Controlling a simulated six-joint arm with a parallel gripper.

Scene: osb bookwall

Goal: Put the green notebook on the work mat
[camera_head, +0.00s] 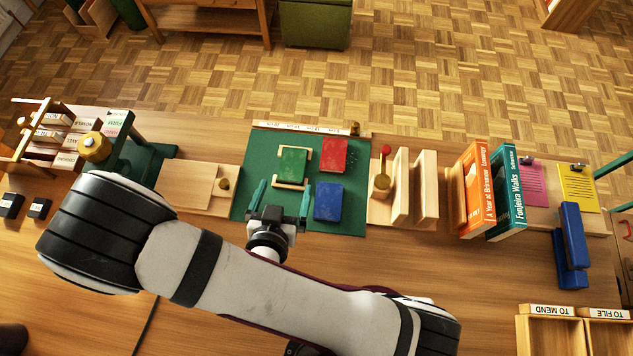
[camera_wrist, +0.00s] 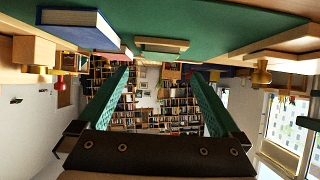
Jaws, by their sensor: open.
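The green notebook (camera_head: 292,163) lies flat on the green work mat (camera_head: 258,152), between two pale wooden corner pieces that mark off a spot. A red notebook (camera_head: 333,154) and a blue notebook (camera_head: 328,201) lie on the mat to its right. My gripper (camera_head: 284,187) is open and empty, its teal fingers spread just on the near side of the green notebook and apart from it. The wrist view looks along the mat, upside down. It shows my open fingers (camera_wrist: 158,74), the blue notebook (camera_wrist: 80,28) at upper left and the green notebook (camera_wrist: 162,41) ahead.
Right of the mat stand a wooden block with a red-tipped knob (camera_head: 382,180), wooden dividers and upright orange (camera_head: 475,187) and teal (camera_head: 508,193) books. Left are a wooden board (camera_head: 186,184) and a green press-like stand (camera_head: 150,163). Trays (camera_head: 555,330) sit at lower right.

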